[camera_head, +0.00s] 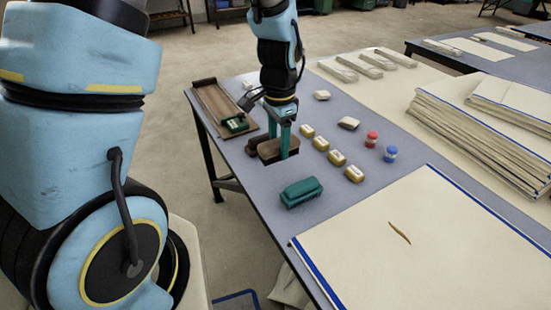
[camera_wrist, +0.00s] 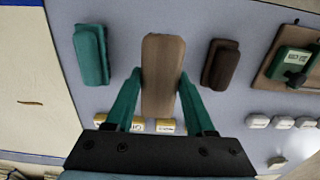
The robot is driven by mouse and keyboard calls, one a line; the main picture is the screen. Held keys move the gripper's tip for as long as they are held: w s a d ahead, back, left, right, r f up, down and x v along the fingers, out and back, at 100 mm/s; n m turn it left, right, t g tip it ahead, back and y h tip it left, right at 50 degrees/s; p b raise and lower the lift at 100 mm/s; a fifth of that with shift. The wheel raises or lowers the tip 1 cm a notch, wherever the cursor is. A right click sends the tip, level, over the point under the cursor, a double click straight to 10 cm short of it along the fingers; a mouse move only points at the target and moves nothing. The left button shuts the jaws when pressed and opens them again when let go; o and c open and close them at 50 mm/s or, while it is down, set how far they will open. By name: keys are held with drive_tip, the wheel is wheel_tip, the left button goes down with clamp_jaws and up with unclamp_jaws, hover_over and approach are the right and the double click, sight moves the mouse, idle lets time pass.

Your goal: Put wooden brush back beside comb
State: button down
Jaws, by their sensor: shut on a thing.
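The wooden brush (camera_head: 268,153) is a brown block with rounded ends, between the teal fingers of my gripper (camera_head: 279,146). In the wrist view the brush (camera_wrist: 162,60) stands lengthwise between the fingertips (camera_wrist: 159,76), which press on its two long sides. It seems to be a little above the table, with a dark shadow by it. A dark brown block (camera_head: 252,144) lies just left of it, and on its right in the wrist view (camera_wrist: 220,65). A green block (camera_head: 301,191) lies nearer the front edge. I cannot tell which thing is the comb.
A brown tray (camera_head: 208,96) with a green box (camera_head: 235,124) is at the table's far left corner. Several gold blocks (camera_head: 337,158) stand in a row to the right, then red (camera_head: 371,139) and blue (camera_head: 390,154) pieces. A large cream cloth (camera_head: 430,245) covers the near right.

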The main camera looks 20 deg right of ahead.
drive_tip(key=shift+f, duration=2.65)
drive_tip(key=shift+f, duration=0.15)
drive_tip(key=shift+c, duration=1.3)
unclamp_jaws()
